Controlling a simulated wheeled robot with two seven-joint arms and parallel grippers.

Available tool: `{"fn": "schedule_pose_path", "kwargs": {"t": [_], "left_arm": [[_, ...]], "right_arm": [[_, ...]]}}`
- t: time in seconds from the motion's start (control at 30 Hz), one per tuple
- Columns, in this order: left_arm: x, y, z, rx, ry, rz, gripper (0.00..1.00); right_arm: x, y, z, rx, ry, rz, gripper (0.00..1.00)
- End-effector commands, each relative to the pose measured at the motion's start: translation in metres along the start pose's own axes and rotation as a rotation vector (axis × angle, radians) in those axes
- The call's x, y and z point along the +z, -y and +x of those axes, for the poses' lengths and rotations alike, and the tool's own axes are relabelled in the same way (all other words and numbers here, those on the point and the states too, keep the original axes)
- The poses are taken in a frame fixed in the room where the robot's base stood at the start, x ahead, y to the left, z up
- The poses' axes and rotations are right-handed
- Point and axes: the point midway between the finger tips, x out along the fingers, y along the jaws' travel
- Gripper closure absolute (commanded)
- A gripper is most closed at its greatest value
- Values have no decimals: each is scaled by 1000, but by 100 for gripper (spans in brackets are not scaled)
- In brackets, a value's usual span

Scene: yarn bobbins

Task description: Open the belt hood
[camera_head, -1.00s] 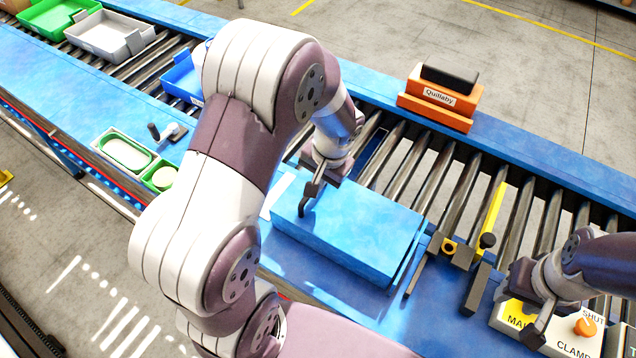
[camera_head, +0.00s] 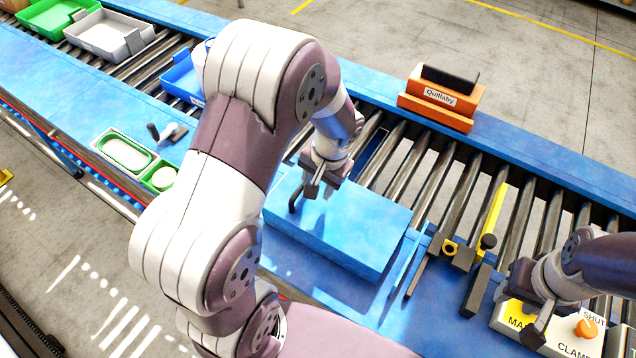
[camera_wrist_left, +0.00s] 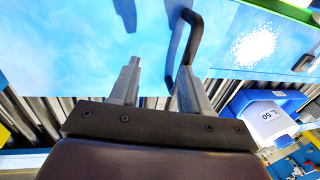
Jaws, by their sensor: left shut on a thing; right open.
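The belt hood (camera_head: 340,230) is a blue box-shaped cover over the near edge of the roller line, in the middle of the head view. Its blue top (camera_wrist_left: 70,50) fills much of the left wrist view. A dark bent handle (camera_wrist_left: 190,35) stands on that top. My left gripper (camera_head: 311,190) is at the handle at the hood's far left end and is shut on it; the exact contact is hard to see. My right gripper (camera_head: 532,306) is open above the control box at the lower right, apart from the hood.
The control box (camera_head: 565,345) carries an orange knob (camera_head: 586,328) beside "SHUT" and "CLAMP" lettering. An orange block labelled Quillaby (camera_head: 438,98) sits on the far rail. A yellow bar (camera_head: 492,222) and a dark lever (camera_head: 478,285) stand right of the hood.

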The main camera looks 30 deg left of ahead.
Motion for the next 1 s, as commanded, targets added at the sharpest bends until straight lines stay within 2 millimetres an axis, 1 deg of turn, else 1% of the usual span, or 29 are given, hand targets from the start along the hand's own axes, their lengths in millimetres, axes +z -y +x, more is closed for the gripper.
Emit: {"fn": "schedule_pose_path", "kwargs": {"t": [0.03, 0.07, 0.5, 1.0], "left_arm": [[6, -2, 6, 3, 22, -2, 60], [6, -2, 4, 3, 22, -2, 60], [1, 0, -44, 1, 5, 0, 60], [-1, 1, -93, 0, 0, 1, 60]], "right_arm": [[0, 0, 1, 0, 0, 0, 57], [0, 0, 0, 0, 0, 0, 57], [-4, 0, -36, 0, 0, 0, 57], [-9, 0, -74, 0, 0, 0, 57]]}}
